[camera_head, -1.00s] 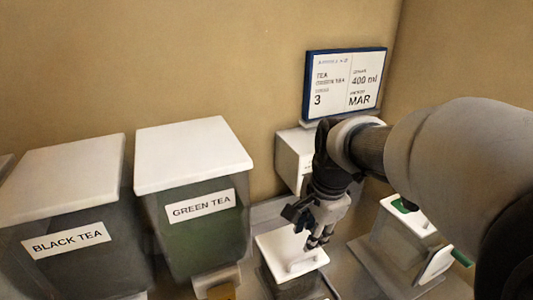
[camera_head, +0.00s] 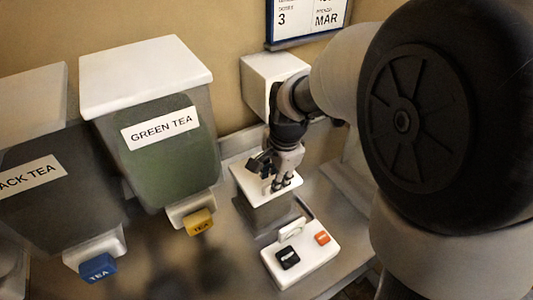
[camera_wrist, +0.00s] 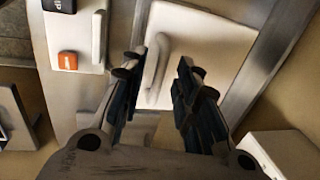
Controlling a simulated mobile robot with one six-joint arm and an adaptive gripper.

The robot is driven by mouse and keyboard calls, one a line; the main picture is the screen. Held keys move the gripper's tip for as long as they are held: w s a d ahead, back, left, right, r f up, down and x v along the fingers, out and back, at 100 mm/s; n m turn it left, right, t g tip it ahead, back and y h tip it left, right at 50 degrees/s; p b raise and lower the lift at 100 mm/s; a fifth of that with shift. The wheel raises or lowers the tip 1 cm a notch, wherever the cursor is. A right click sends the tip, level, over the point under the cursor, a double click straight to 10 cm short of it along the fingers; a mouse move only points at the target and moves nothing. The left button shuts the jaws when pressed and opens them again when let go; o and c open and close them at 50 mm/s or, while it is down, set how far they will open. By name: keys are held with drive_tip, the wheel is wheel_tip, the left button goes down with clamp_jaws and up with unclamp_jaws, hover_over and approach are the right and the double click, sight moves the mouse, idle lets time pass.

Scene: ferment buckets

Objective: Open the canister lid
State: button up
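The canister (camera_head: 262,213) is a grey box with a flat white lid (camera_head: 250,178), standing on the metal counter below the white dispenser box. In the wrist view the lid (camera_wrist: 212,38) fills the upper middle and carries a raised white bar handle (camera_wrist: 157,68). My gripper (camera_head: 281,185) is over the lid, pointing down. In the wrist view my gripper (camera_wrist: 160,72) is open, with one dark finger on each side of the handle. Gaps show between the fingers and the handle. Contact with the lid cannot be told.
A white control box (camera_head: 300,254) with a black and an orange button sits just in front of the canister. Green tea (camera_head: 160,150) and black tea (camera_head: 50,175) bins with taps stand to the left. A white dispenser box (camera_head: 262,82) is behind. My arm hides the right side.

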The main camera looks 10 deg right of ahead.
clamp_jaws()
idle(0.4)
drive_tip(key=shift+r, duration=0.15)
